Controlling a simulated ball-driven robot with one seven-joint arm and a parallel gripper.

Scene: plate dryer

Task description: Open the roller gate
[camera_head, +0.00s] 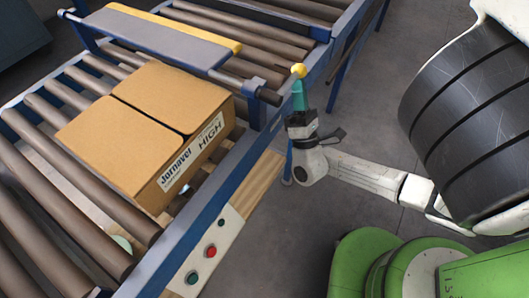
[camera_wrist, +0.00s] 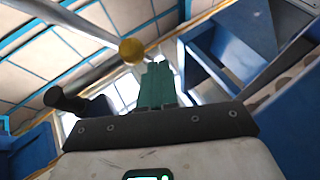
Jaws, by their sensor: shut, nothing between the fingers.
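The roller gate (camera_head: 160,39) looks like a grey-blue panel with a yellow edge, lying across the roller conveyor behind the cardboard box. A yellow ball knob (camera_head: 298,70) shows beside the conveyor's right side. The same knob (camera_wrist: 132,50) is in the wrist view, just left of my fingertips. My gripper (camera_head: 298,84) points up from just below the knob, with its teal fingers shut and empty. It also shows in the wrist view (camera_wrist: 157,66). I cannot tell whether the fingertips touch the knob. How the knob joins the gate is unclear.
A cardboard box (camera_head: 122,142) sits on the rollers in front of the gate. The blue conveyor rail (camera_head: 195,232) runs along my gripper's left. A control panel with a red button (camera_head: 210,251) is on the near side. Bare floor (camera_head: 345,120) lies to the right.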

